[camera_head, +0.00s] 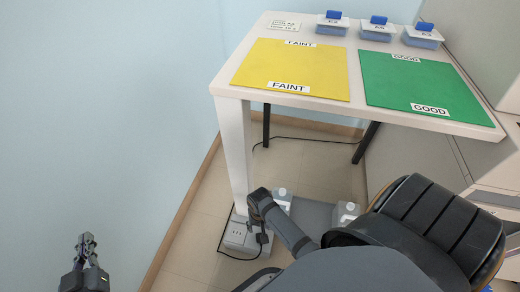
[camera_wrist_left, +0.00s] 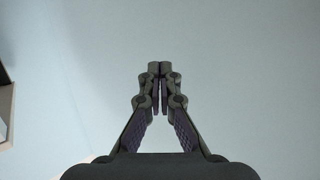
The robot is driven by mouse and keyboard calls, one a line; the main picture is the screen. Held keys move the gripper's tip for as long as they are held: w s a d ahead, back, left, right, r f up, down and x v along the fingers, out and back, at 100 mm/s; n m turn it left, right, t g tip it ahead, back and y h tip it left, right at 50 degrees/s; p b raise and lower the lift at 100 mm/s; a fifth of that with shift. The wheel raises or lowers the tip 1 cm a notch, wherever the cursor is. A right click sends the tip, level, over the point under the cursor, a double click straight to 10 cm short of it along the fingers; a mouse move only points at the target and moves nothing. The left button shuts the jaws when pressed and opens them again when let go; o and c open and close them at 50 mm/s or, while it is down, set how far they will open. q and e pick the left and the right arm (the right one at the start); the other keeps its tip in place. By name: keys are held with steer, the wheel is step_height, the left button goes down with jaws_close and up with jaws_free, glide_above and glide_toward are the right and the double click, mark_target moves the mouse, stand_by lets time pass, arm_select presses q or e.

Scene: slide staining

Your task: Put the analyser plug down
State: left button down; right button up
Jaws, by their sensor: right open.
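A white socket box (camera_head: 236,234) sits on the floor at the foot of the white table leg. A black cable (camera_head: 226,254) loops from it along the floor toward my right gripper. My right gripper (camera_head: 262,226) is low beside the box, fingers pointing down, open. A small dark piece at its fingertips may be the analyser plug, but it is too small to tell it from the fingers. My left gripper (camera_head: 86,242) is at the lower left, near the pale wall. In the left wrist view its fingertips (camera_wrist_left: 160,70) meet, with nothing between them.
White jugs (camera_head: 282,196) (camera_head: 347,212) stand near my right arm. Floor to the left of the box is clear.

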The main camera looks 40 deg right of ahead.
arm_select(q)
steer(key=s+f+g, duration=0.3)
steer(key=f, duration=0.4)
steer(key=shift+s+d+g+p, duration=0.15)
steer(key=shift+s+g+p, duration=0.15)
arm_select(e)
steer(key=shift+r, duration=0.75)
arm_select(q)
steer(key=shift+f, duration=0.1)
